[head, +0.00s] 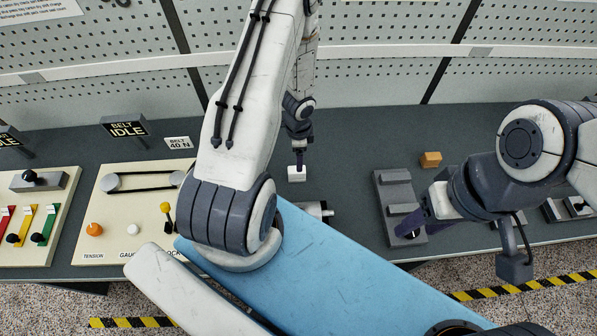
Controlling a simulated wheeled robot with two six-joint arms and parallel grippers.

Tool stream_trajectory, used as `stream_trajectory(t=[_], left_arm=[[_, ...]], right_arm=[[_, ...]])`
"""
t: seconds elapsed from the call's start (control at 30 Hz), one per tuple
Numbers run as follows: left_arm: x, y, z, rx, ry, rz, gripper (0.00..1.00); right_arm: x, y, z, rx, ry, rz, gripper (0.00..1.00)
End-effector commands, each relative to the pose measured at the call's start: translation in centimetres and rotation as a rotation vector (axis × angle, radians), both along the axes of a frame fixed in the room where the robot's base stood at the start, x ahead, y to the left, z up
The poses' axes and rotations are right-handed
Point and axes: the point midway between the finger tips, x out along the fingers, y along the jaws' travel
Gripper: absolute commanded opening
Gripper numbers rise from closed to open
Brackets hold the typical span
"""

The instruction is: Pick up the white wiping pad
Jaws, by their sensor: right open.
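A small white block (297,175), which looks like the wiping pad, is at mid-bench, directly below my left gripper (299,158). The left gripper points down at it and its tips meet or overlap the block's top. I cannot tell whether the jaws hold the block or whether it rests on the bench. My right gripper (414,221) is open, low over the grey slotted block (395,191) at the right. Its fingers are dark and partly overlap that block's near end; I see nothing between them.
At the left stand a cream belt panel (115,228) with knobs and a lever panel (30,240) with coloured levers. A metal cylinder (317,209) lies partly behind my blue body. The bench between the white and grey blocks is clear.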

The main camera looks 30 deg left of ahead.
Motion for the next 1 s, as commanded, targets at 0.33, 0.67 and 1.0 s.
stream_trajectory(t=[0.33,0.67,1.0], left_arm=[[0.0,0.0,-3.6,0.001,0.001,-0.001,0.78],[-0.3,0.1,-6.6,0.002,0.001,-0.001,0.78],[-0.4,0.1,-8.5,0.002,0.001,-0.002,0.78]], right_arm=[[0.0,0.0,-3.7,0.000,0.000,0.003,0.50],[0.0,0.0,-7.3,0.000,0.000,0.004,0.50],[0.0,0.0,-9.3,0.000,0.000,-0.002,0.50]])
